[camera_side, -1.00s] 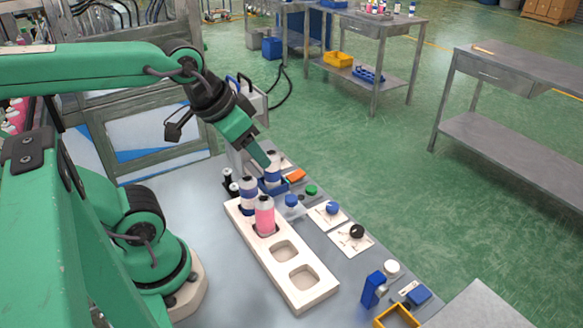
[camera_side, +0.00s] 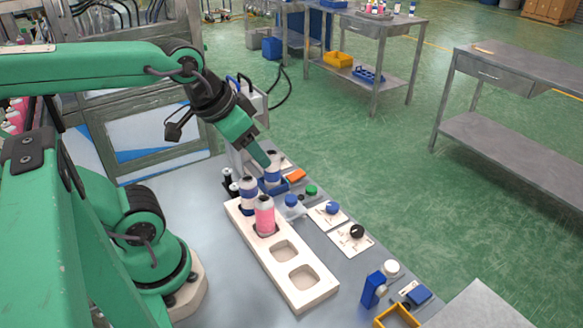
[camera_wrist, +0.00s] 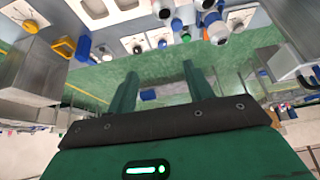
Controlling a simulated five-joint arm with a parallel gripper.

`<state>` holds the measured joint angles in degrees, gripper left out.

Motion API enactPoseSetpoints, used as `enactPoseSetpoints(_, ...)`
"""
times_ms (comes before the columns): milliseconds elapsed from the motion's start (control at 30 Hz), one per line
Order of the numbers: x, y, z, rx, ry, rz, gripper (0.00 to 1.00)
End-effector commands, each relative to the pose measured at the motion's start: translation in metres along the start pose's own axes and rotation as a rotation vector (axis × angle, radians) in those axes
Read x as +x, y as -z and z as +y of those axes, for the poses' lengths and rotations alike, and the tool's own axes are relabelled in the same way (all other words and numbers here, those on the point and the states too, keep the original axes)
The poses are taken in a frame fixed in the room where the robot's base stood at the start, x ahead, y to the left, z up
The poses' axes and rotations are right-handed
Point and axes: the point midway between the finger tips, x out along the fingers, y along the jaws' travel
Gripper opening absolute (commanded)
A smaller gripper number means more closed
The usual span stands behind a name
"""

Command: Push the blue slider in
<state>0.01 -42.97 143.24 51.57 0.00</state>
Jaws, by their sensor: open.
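The blue slider (camera_side: 270,188) sits at the foot of the crimping station at the far end of the bench in the side view. A can with a blue band (camera_side: 272,172) stands upright on it. My gripper (camera_side: 265,161) reaches down from the upper left, its tips close to the top of this can; whether they touch it cannot be told. In the wrist view my gripper (camera_wrist: 160,70) has its two fingers apart with nothing between them. I cannot pick out the slider surely in the wrist view.
A white tray (camera_side: 262,262) holds a pink can (camera_side: 265,217) and another blue-banded can (camera_side: 249,196); its two near pockets are empty. Small plates with a blue knob (camera_side: 332,208) and a black knob (camera_side: 357,231) lie to the right. A yellow bin (camera_side: 397,317) is at the front edge.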

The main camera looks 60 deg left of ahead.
Motion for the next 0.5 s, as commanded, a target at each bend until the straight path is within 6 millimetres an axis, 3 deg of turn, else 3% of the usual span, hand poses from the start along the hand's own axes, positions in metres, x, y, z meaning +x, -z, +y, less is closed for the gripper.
enactPoseSetpoints(267,0.004,0.004,-0.001,-0.057,0.003,-0.02,0.5)
enactPoseSetpoints(500,0.021,0.016,-0.006,-0.277,0.023,-0.091,0.5)
